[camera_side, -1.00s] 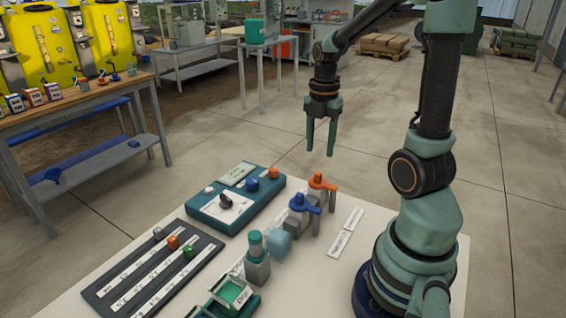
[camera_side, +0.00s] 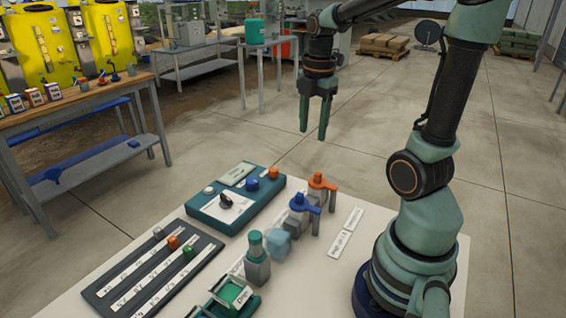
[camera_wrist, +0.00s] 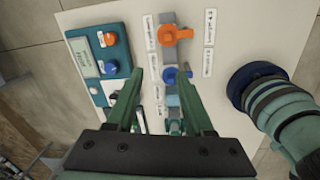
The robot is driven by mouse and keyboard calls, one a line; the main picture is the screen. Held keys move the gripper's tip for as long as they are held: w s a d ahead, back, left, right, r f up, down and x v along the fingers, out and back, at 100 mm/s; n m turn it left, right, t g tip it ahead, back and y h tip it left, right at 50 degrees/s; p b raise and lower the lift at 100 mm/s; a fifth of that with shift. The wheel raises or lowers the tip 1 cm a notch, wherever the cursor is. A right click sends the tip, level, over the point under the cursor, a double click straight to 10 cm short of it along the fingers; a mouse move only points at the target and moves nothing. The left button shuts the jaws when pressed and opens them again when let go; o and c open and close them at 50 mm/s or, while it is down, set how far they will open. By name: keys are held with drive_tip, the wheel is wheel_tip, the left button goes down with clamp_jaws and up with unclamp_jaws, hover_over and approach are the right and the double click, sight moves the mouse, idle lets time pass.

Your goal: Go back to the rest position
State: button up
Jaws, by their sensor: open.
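My gripper (camera_side: 314,118) is open and empty, with its two green fingers pointing down, high above the far side of the white table (camera_side: 338,278). In the wrist view the spread fingers of my gripper (camera_wrist: 163,95) show over the table, with nothing between them touching. Below stand an orange-handled valve (camera_side: 321,184) and a blue-handled valve (camera_side: 303,204). The orange valve (camera_wrist: 175,34) and blue valve (camera_wrist: 176,75) also show in the wrist view. A rest position is not marked in either view.
A teal control box (camera_side: 236,200) with knobs and a dark slider panel (camera_side: 152,268) lie on the table's left. A green-capped bottle (camera_side: 257,262) and a green tray (camera_side: 232,294) stand near the front. A wooden bench (camera_side: 75,105) is at left. Open floor lies beyond.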

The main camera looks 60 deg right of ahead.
drive_tip(key=a+r+m+t, duration=0.2)
drive_tip(key=a+m+t, duration=0.3)
drive_tip(key=a+m, duration=1)
drive_tip(key=shift+w+a+r+m, duration=0.3)
drive_tip(key=shift+a+r, duration=0.1)
drive_tip(key=shift+a, duration=0.2)
